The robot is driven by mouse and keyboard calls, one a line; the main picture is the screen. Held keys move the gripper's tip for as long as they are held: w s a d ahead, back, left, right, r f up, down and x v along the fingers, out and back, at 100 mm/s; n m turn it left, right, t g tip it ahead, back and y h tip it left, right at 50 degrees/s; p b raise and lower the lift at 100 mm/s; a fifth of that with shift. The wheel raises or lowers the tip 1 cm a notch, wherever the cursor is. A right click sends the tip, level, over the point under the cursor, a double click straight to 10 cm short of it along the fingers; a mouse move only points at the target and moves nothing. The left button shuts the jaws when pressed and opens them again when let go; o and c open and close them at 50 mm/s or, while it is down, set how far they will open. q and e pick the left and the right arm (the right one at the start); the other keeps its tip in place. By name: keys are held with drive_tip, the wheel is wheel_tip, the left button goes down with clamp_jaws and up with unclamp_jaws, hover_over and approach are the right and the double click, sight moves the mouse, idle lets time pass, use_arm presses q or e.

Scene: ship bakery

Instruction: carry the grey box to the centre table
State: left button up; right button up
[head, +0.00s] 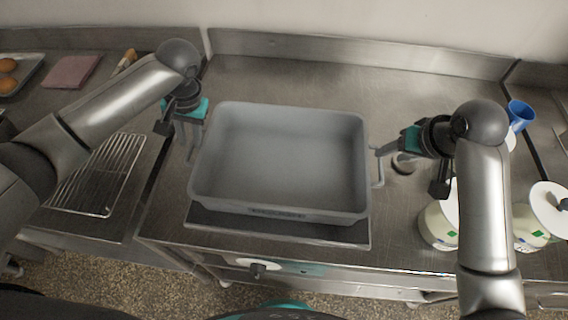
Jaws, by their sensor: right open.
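The centre table cannot be identified for sure in this view.
A tray (20,75) holds brown round items. A blue cup (520,113) and white-lidded tubs (548,208) stand at the right, near my right arm. The counter behind the box is clear.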

sight(380, 159)
use_arm(q)
drive_tip(key=f, duration=0.4)
drive_tip(key=a+f, duration=0.1)
drive_tip(key=f, duration=0.1)
drive_tip(key=shift+a+f, duration=0.1)
drive_tip(key=shift+f, duration=0.15)
use_arm(e)
drive_tip(key=x, duration=0.6)
drive_tip(key=shift+w+f, duration=0.15)
drive_tip(key=shift+f, duration=0.15)
use_arm(q)
drive_tip(key=shift+c, duration=0.4)
use_arm(e)
drive_tip(key=shift+c, duration=0.4)
use_arm(q)
clamp_jaws()
use_arm(e)
drive_tip(key=c, duration=0.4)
clamp_jaws()
use_arm(q)
drive_tip(key=shift+w+r, duration=0.1)
